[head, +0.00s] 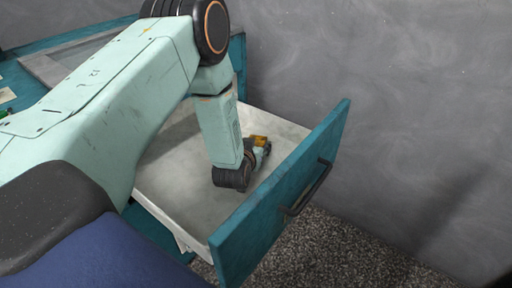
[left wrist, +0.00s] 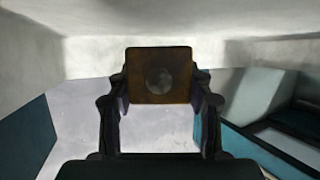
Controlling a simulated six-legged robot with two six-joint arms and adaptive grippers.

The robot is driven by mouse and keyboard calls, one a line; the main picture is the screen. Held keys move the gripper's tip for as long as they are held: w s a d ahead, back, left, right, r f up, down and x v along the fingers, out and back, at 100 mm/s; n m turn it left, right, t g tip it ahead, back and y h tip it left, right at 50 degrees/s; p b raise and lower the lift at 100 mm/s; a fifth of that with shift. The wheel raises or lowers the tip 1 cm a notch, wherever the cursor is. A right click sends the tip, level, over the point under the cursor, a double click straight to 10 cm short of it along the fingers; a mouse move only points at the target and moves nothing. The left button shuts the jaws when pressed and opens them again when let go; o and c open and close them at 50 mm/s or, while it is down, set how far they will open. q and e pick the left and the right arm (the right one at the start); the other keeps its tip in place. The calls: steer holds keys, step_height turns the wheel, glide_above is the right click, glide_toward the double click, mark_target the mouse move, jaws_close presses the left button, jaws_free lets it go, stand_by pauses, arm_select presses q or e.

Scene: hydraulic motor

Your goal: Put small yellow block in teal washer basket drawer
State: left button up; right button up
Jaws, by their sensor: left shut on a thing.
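The small yellow block (head: 260,140) is held between the fingers of my left gripper (head: 262,150), within the outline of the open teal drawer (head: 282,205). In the left wrist view the block (left wrist: 159,75) shows a brownish-yellow square face with a round mark. The two dark fingers of my left gripper (left wrist: 160,92) are shut on its left and right sides. The drawer has a pale interior and a dark bar handle on its teal front. My left forearm hides part of the drawer's inside. I cannot tell how far the block is above the drawer floor. My right gripper is out of view.
The teal cabinet top (head: 75,42) lies behind my left arm at upper left. A grey wall (head: 400,100) stands behind and to the right of the drawer. Speckled floor (head: 335,250) is clear in front of it. The visible drawer floor (head: 185,175) is bare.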

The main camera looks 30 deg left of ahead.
arm_select(q)
steer(key=shift+r, duration=0.25)
steer(key=shift+f, duration=0.2)
steer(key=shift+f+b, duration=0.35)
steer(key=shift+f, duration=0.05)
steer(key=o, duration=1.5)
steer(key=shift+o, duration=0.2)
steer(key=shift+r, duration=0.1)
steer(key=shift+r, duration=0.25)
steer(key=p+v, duration=0.4)
steer(key=v, duration=0.8)
steer(key=shift+r, duration=0.2)
